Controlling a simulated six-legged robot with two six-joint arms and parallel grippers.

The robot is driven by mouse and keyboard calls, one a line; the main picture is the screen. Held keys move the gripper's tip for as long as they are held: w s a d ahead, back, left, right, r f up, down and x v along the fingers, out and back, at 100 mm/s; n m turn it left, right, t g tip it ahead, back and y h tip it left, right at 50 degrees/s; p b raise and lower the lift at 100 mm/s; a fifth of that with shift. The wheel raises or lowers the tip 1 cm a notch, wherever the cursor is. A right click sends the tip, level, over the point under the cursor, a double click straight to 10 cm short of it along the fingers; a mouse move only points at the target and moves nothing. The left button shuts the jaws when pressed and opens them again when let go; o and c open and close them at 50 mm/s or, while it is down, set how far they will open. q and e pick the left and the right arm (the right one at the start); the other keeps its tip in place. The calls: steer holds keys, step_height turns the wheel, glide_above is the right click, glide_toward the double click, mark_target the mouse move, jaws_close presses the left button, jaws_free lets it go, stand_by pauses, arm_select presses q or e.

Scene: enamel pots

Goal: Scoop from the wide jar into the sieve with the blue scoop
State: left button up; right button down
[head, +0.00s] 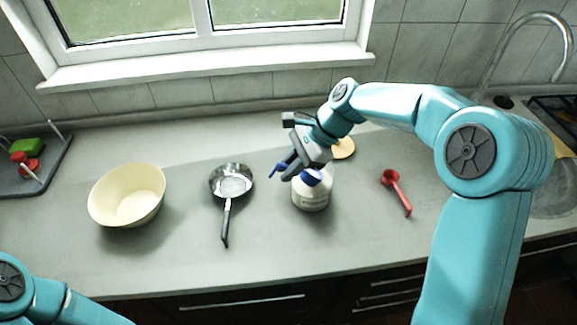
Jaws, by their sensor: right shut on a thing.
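The wide jar (311,200) is a squat whitish jar standing mid-counter, with its mouth partly hidden by my right gripper (292,168). That gripper is shut on the blue scoop (312,178). The scoop's blue bowl shows at the jar's mouth, and a blue handle end sticks out to the left of the fingers. Whether the bowl is inside the mouth or just above it, and whether it holds anything, I cannot tell. The sieve (230,184), a round metal one with a dark handle towards me, lies left of the jar. My left gripper is out of view.
A cream bowl (127,197) stands left of the sieve. A red scoop (396,192) lies right of the jar, and a tan disc (343,147) lies behind it. A grey rack (47,182) is at far left; a tap (540,17) is at right. The front counter is clear.

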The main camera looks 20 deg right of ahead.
steer(key=shift+h, duration=0.8)
steer(key=f, duration=0.4)
steer(key=shift+w+d+b, duration=0.15)
steer(key=shift+d+b, duration=0.2)
steer(key=shift+d, duration=0.05)
steer(key=shift+d, duration=0.1)
